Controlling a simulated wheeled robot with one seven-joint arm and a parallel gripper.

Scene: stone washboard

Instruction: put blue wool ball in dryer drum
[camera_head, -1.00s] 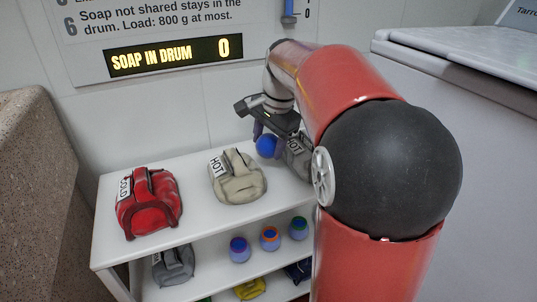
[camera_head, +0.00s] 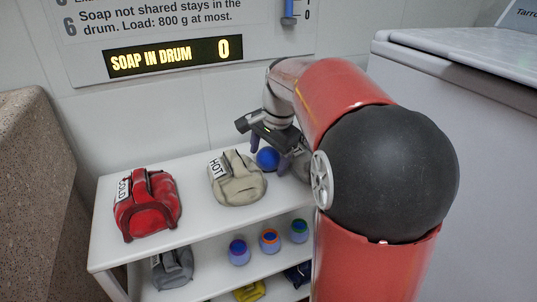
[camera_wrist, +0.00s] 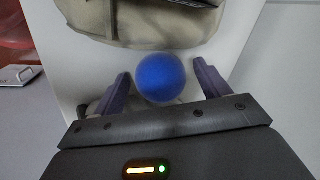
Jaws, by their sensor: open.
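The blue wool ball (camera_head: 268,158) is at the right part of the shelf's top, beside a beige bag labelled HOT. My gripper (camera_head: 270,146) is at the ball, its body above and behind it. In the wrist view the blue ball (camera_wrist: 161,77) lies between the two open fingers of my gripper (camera_wrist: 161,88), with a gap on each side. Whether the ball rests on the shelf or on something else is hard to tell. I cannot make out a dryer drum in these views.
The white shelf unit (camera_head: 110,238) holds a red COLD bag (camera_head: 147,205) and a beige HOT bag (camera_head: 238,180) on top. Several small jars (camera_head: 269,241) and more bags sit below. A brown stone block (camera_head: 30,190) stands left, a white cabinet (camera_head: 460,150) right.

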